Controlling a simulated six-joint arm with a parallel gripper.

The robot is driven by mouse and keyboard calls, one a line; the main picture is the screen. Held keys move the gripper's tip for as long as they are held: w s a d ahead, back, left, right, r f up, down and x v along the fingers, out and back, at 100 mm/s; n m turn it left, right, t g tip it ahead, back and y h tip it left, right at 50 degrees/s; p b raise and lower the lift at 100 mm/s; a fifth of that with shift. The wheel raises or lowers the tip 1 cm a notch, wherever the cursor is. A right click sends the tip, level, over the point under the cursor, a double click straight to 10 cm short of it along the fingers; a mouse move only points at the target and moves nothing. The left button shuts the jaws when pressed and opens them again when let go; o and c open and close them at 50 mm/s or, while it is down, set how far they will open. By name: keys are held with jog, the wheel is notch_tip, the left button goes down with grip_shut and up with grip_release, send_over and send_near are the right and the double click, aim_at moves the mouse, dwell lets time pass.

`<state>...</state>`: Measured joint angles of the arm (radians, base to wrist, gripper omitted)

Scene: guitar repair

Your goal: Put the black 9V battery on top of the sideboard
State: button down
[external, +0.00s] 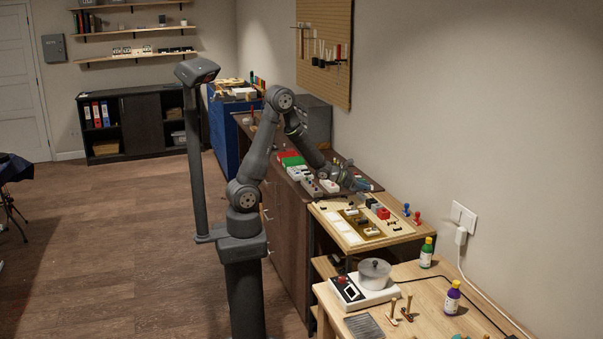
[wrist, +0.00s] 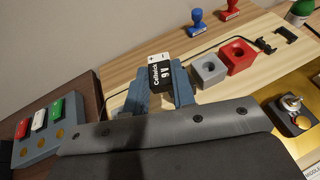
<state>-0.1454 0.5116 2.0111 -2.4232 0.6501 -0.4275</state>
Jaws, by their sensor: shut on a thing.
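The black 9V battery (wrist: 160,76) shows in the wrist view, with a white end and white lettering. My gripper (wrist: 160,88) is shut on it, with a blue-grey finger on each side. In the external view my gripper (external: 362,184) is near the boundary between the dark brown sideboard (external: 288,222) and the light wooden workbench (external: 343,243); the battery cannot be made out there. The sideboard's dark top (wrist: 84,92) shows at the left of the wrist view. Whether the battery touches the surface below is hard to tell.
On the workbench, a grey block (wrist: 208,70) and a red block (wrist: 237,57) sit close right of the battery. Blue (wrist: 197,22) and red (wrist: 229,10) stamps stand behind. A grey box with coloured switches (wrist: 45,122) is on the sideboard, among several other items.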

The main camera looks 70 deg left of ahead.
jog(key=r, duration=0.4)
jog(key=shift+w+d+r, duration=0.1)
jog(key=shift+d+r, duration=0.05)
jog(key=shift+d, duration=0.05)
jog(key=w+d+r+m+g+h, duration=0.1)
jog(key=w+d+m+h, duration=0.15)
jog(key=d, duration=0.55)
jog(key=w+d+m+g+h, duration=0.1)
jog(key=w+d+m+h, duration=0.15)
jog(key=d, duration=0.45)
jog(key=m+g+h, duration=0.4)
jog(key=m+g, duration=0.6)
jog(key=g, duration=0.1)
send_over(420, 300)
jog(key=f, duration=0.1)
notch_tip(420, 300, down, 24)
jog(key=shift+r, duration=0.2)
jog(key=shift+f, duration=0.15)
jog(key=c, duration=1.2)
grip_release()
